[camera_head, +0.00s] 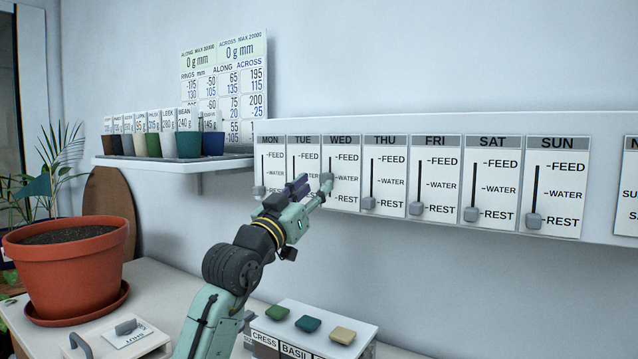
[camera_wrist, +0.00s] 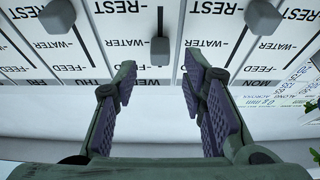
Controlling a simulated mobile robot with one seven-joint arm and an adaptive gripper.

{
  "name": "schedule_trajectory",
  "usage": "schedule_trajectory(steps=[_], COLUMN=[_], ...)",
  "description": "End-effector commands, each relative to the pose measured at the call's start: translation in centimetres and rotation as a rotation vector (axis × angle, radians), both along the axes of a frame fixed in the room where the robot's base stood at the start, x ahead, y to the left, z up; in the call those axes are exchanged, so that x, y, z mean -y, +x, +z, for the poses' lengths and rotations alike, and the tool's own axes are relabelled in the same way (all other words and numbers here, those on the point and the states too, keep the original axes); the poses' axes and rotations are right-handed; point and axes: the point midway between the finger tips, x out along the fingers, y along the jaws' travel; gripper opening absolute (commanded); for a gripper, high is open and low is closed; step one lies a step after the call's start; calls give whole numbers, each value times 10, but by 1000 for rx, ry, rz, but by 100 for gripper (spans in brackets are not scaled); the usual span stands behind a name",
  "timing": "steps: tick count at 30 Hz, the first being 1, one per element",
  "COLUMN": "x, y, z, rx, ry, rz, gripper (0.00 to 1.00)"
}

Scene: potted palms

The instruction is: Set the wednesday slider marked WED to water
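The WED slider knob (camera_head: 327,178) is a small grey block on the WED panel, level with the WATER mark. In the wrist view, which is upside down, the WED knob (camera_wrist: 160,50) also lines up with WATER. My gripper (camera_head: 313,187) is at the panel by the TUE and WED columns. In the wrist view my gripper (camera_wrist: 160,82) is open and empty, its purple-padded fingers wide apart. The WED knob shows beyond the fingertips, between them, with a gap on each side. My gripper hides part of the TUE column in the head view.
The THU knob (camera_head: 368,203) and MON knob (camera_head: 259,191) stand at REST, as does the TUE knob (camera_wrist: 262,17). A shelf of pots (camera_head: 180,162) is at left.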

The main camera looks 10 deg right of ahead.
Motion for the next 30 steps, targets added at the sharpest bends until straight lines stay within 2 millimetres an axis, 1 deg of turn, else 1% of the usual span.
schedule_trajectory(steps=[1, 6, 12, 17, 26, 29, 30], x=[-9, -33, -51, -56, -56, -70, -83], y=[-7, -31, -50, -55, -56, -58, -61], z=[-5, -19, -29, -32, -32, -26, -20], rx=[0, 0, 0, 0, 0, 29, 52], ry=[-3, -3, -1, -1, -1, -16, -30], rz=[1, 2, 1, 1, 1, 35, 65], gripper=[38, 38, 38, 38, 38, 38, 38])
